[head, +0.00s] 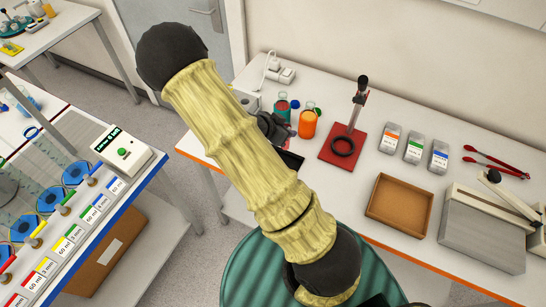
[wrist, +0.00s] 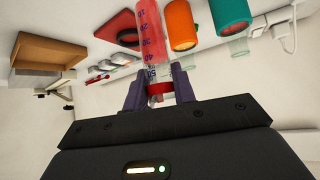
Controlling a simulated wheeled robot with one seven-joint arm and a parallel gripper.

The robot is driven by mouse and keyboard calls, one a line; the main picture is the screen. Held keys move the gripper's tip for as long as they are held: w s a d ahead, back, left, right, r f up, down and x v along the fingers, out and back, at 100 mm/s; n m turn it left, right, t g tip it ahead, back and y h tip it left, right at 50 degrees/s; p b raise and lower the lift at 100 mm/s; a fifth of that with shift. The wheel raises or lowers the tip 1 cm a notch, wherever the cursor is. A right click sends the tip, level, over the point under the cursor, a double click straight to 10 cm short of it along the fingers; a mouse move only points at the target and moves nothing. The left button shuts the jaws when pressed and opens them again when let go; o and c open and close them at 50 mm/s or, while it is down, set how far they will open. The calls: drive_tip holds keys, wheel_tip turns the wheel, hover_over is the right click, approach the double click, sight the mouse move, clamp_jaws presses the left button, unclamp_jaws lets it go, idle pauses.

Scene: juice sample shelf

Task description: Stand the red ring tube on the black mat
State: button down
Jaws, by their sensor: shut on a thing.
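The red ring tube (wrist: 152,38) is a clear graduated tube with red contents and a red ring (wrist: 160,88) near one end. In the wrist view my gripper (wrist: 159,82) is shut around it near the ring. In the head view my gripper (head: 274,127) is at the white bench's left part, partly hidden behind my arm, and the tube cannot be made out clearly. The black mat (head: 293,161) shows as a dark patch on the bench just beside my arm, mostly covered by it. Whether the tube touches anything cannot be told.
An orange bottle (head: 308,123) and a teal-sleeved bottle (head: 282,107) stand close to my gripper. A red-based stand (head: 330,152) with a black ring is to the right. A brown tray (head: 374,214) and several labelled boxes (head: 414,149) lie further right.

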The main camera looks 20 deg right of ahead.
sight(285, 148)
drive_tip(key=shift+f, duration=2.95)
drive_tip(key=shift+f, duration=0.1)
drive_tip(key=shift+f+p, duration=0.6)
drive_tip(key=shift+f, duration=1.4)
drive_tip(key=shift+f, duration=0.15)
drive_tip(key=c, duration=1.1)
unclamp_jaws()
drive_tip(key=shift+c, duration=0.2)
